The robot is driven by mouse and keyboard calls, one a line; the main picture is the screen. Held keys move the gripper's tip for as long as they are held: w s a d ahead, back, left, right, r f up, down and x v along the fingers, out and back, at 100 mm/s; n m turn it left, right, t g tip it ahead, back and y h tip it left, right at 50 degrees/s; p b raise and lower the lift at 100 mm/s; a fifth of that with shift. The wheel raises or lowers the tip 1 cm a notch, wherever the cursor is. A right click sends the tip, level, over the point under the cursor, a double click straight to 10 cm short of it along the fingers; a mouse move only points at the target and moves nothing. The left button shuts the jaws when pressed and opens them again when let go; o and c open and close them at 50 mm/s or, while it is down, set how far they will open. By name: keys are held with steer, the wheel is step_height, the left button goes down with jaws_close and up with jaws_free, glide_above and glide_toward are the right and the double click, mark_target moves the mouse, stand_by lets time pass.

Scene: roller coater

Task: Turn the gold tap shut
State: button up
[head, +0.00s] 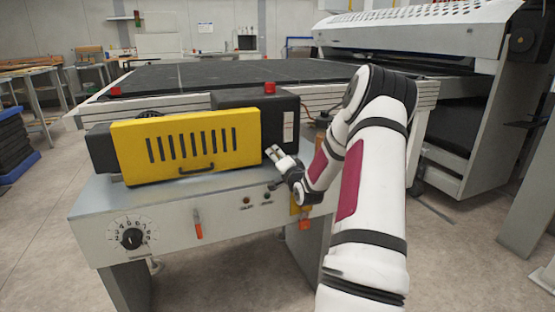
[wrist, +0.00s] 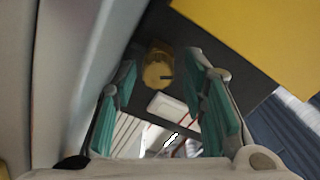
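The gold tap (wrist: 157,66) shows in the wrist view as a rounded gold piece with a short dark mark, against a dark surface. My gripper (wrist: 163,84) is open, with its green-padded fingers apart to the left and right. The tap appears between the fingertips, toward the far end of the gap; I cannot tell whether either finger touches it. In the head view my gripper (head: 272,154) is at the right end of the yellow box, in front of the dark housing. I cannot make out the tap there.
The yellow slotted cover (head: 190,164) is close on the gripper's left. The dark housing (head: 256,98) stands behind it. The grey machine table (head: 90,193) lies below, with a dial (head: 131,239) and an orange handle (head: 198,225) on its front.

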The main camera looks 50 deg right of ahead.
steer(key=shift+f, duration=0.2)
steer(key=shift+n+b, duration=0.65)
steer(key=shift+n, duration=0.45)
steer(key=n+b, duration=0.1)
steer(key=n, duration=0.3)
steer(key=shift+r+n, duration=0.1)
steer(key=shift+n, duration=0.3)
steer(key=n+b, duration=0.1)
steer(key=n, duration=0.3)
steer(key=shift+a, duration=0.1)
steer(key=shift+s+a+n, duration=0.15)
steer(key=shift+s+n, duration=0.05)
steer(key=shift+n, duration=0.4)
steer(key=p+v, duration=0.3)
steer(key=v, duration=1)
steer(key=w+a+r+n+g+y+p, duration=0.1)
steer(key=w+a+r+g+y+p, duration=0.1)
steer(key=a+r+p, duration=0.4)
steer(key=w+a+r+n+g+y+p, duration=0.1)
steer(key=w+a+r+n+g+p, duration=0.1)
steer(key=a+r+p, duration=0.5)
steer(key=a+r+g, duration=0.1)
steer(key=a+r, duration=0.4)
steer(key=r, duration=0.2)
steer(key=shift+n+y+p, duration=0.3)
steer(key=shift+y, duration=0.1)
